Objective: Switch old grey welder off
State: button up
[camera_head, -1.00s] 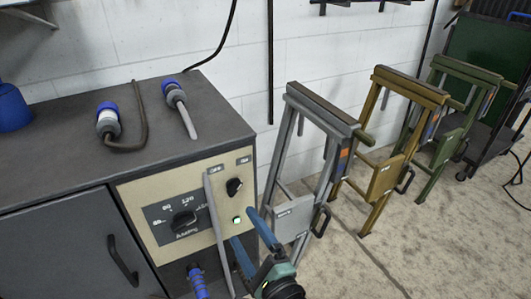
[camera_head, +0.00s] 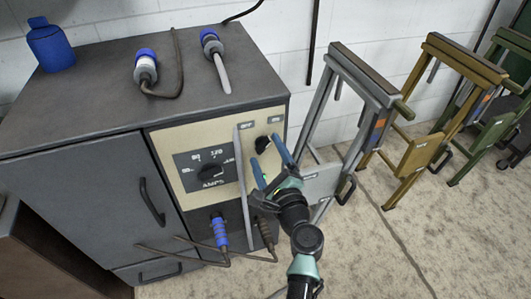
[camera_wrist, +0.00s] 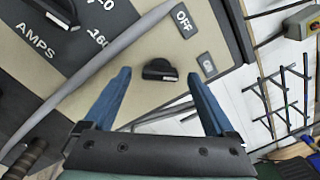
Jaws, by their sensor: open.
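The grey welder (camera_head: 85,195) is a cabinet with a beige front panel (camera_head: 170,141). A black switch knob (camera_head: 262,144) sits at the panel's upper right, below the OFF and ON labels. In the wrist view the knob (camera_wrist: 158,66) lies between and just beyond my fingertips, with a small pale mark on its lower right side. The OFF label (camera_wrist: 184,20) is above it; a second label (camera_wrist: 207,66) is to its right. My gripper (camera_head: 264,149) is open, its blue fingers pointing at the knob. A green glint (camera_head: 264,179) shows beside one finger, partly hidden.
A grey cable (camera_head: 243,180) hangs across the panel just left of the knob. An amps dial (camera_head: 212,170) is farther left, with cable plugs (camera_head: 219,230) below. Grey (camera_head: 352,85) and ochre (camera_head: 440,110) folding stands are to the right. Plugs lie on the cabinet top.

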jog(key=shift+w+a, duration=0.2)
jog(key=shift+w, duration=0.35)
jog(key=c, duration=1.4)
